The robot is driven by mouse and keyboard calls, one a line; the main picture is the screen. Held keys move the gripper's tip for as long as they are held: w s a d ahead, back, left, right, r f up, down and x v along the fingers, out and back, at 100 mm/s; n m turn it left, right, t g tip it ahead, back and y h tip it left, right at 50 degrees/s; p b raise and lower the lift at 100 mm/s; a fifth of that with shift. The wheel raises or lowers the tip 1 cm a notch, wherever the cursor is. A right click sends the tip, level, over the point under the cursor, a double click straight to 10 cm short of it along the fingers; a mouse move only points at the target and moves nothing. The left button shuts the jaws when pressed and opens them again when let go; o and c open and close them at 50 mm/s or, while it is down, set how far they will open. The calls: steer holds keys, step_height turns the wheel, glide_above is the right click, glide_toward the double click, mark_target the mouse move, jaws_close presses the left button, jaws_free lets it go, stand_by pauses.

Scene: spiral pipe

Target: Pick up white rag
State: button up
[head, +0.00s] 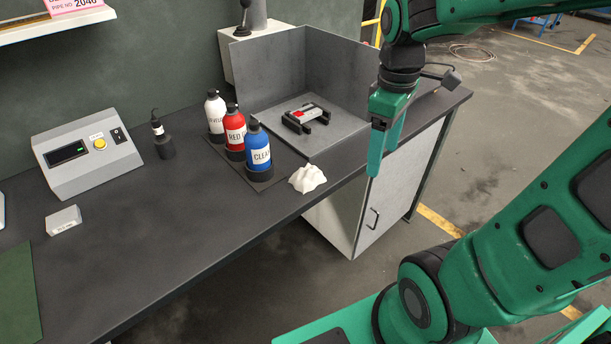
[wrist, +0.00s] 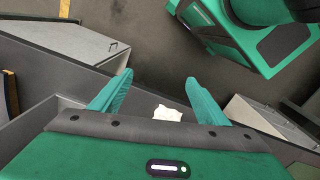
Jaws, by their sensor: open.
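The white rag (head: 307,178) lies crumpled on the dark workbench near its front edge, just in front of the blue bottle. In the wrist view the rag (wrist: 168,113) shows between my gripper's two fingers, beyond the palm and partly near its edge. My gripper (head: 380,150) is green, points down and is to the right of the rag and above it in the head view, apart from it. In the wrist view its two fingers (wrist: 157,88) are spread wide with nothing held between them.
White, red and blue bottles (head: 236,130) stand on a dark tray behind the rag. A grey open-sided booth (head: 318,65) holds a small fixture with a red part (head: 305,118). A grey control box (head: 88,153) and dark bottle (head: 161,138) stand left.

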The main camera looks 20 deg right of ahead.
steer(key=w+a+n, duration=0.7)
steer(key=w+n, duration=0.1)
steer(key=n, duration=0.7)
glide_toward(307, 169)
steer(key=shift+s+a+f, duration=0.1)
steer(key=shift+a, duration=0.15)
step_height(307, 169, down, 5)
steer(key=shift+d+r, duration=0.1)
steer(key=shift+d+f, duration=0.2)
steer(key=shift+f, duration=1.15)
steer(key=shift+d+f, duration=0.15)
steer(key=shift+f, duration=1.2)
steer(key=c, duration=1.2)
